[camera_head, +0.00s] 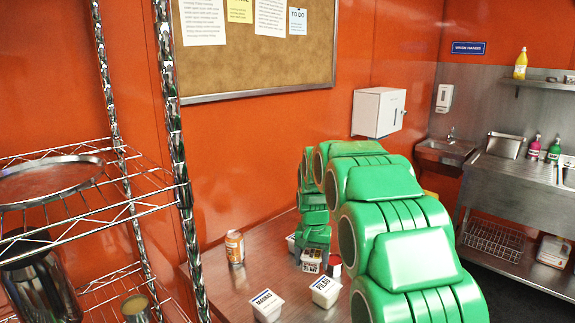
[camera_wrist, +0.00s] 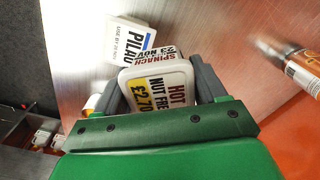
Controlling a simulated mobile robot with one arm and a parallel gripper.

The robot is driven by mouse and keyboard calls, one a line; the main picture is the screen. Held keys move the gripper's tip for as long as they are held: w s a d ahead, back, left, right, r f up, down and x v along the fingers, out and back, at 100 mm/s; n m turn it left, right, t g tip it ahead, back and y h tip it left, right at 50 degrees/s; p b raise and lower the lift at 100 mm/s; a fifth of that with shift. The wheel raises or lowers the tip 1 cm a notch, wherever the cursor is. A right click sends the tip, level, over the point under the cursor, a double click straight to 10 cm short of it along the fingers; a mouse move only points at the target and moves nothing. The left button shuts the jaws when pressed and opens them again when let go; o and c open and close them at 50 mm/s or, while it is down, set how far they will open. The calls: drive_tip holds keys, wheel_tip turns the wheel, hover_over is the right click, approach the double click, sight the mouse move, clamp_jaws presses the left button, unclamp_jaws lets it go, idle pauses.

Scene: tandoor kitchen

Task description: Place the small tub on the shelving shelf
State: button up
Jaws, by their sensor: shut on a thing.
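My gripper (camera_wrist: 158,85) is shut on a small white tub (camera_wrist: 158,92) with a label reading "HOT", "NUT FREE" and "£2.70"; one dark finger lies along each side of it. In the head view my gripper (camera_head: 313,240) is low over the steel counter, and a small labelled tub (camera_head: 311,262) shows just below it, partly hidden. I cannot tell whether the held tub touches the counter. The wire shelving (camera_head: 100,205) stands at the left, well apart from my gripper. Its upper shelf bears a round metal tray (camera_head: 48,182).
A dark pot (camera_head: 38,285) and a tin (camera_head: 136,308) are lower in the shelving. A chrome post (camera_head: 175,130) stands at its near corner.

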drive_tip(key=w+d+f+n, duration=0.2)
drive_tip(key=d+n, duration=0.1)
drive_tip(key=d, duration=0.5)
drive_tip(key=w+r, duration=0.1)
drive_tip(key=w, duration=1.3)
drive_tip(key=shift+w+r, duration=0.25)
drive_tip(key=shift+a+f, duration=0.1)
drive_tip(key=shift+f, duration=4.85)
drive_tip(key=shift+f, duration=0.15)
drive_tip(key=o, duration=1.1)
drive_tip(key=shift+o, duration=0.2)
